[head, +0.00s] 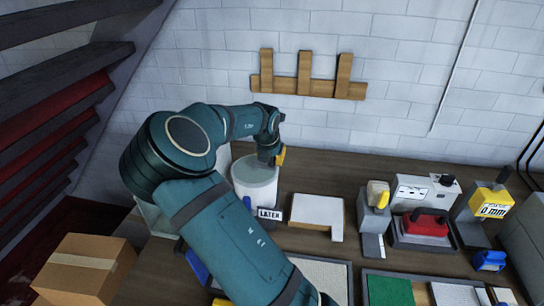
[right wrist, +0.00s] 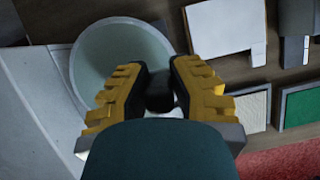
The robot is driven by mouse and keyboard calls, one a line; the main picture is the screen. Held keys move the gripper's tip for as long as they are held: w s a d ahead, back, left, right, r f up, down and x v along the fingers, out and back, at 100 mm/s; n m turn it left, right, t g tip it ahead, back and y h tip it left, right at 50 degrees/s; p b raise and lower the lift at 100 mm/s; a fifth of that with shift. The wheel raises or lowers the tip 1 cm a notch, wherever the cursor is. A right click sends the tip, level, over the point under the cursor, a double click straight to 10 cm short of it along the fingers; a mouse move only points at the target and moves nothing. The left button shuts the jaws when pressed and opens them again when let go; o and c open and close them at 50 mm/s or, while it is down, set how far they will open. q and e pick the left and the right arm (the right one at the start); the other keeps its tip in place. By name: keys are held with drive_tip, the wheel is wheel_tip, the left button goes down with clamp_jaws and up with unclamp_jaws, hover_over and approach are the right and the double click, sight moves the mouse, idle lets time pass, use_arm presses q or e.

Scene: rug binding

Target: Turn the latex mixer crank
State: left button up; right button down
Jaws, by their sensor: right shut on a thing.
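The latex mixer is a white round tub (head: 256,182) at the back of the bench, with a dark sign reading LATEX (head: 269,214) at its front. My right gripper (head: 279,156) is over the tub's top right, partly hidden behind its own wrist. In the right wrist view the yellow-and-black fingers (right wrist: 160,90) are closed on a dark crank knob (right wrist: 159,88). The tub's pale round top (right wrist: 108,50) lies below and to the left of the knob. The crank's arm is hidden behind the fingers. My left gripper is not in view.
A white block (head: 312,214) stands just right of the tub. A device with a red part (head: 425,224) and a yellow 0 mm gauge (head: 494,203) are farther right. A cardboard box (head: 85,265) is at lower left. A wooden rack (head: 308,77) hangs on the wall.

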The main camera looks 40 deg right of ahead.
drive_tip(key=shift+s+a+f+m+g, duration=0.1)
drive_tip(key=shift+s+a+m+g, duration=0.2)
drive_tip(key=shift+m, duration=0.4)
drive_tip(key=shift+a+m, duration=0.1)
drive_tip(key=shift+m, duration=0.2)
drive_tip(key=c, duration=0.8)
unclamp_jaws()
drive_tip(key=v, duration=1.2)
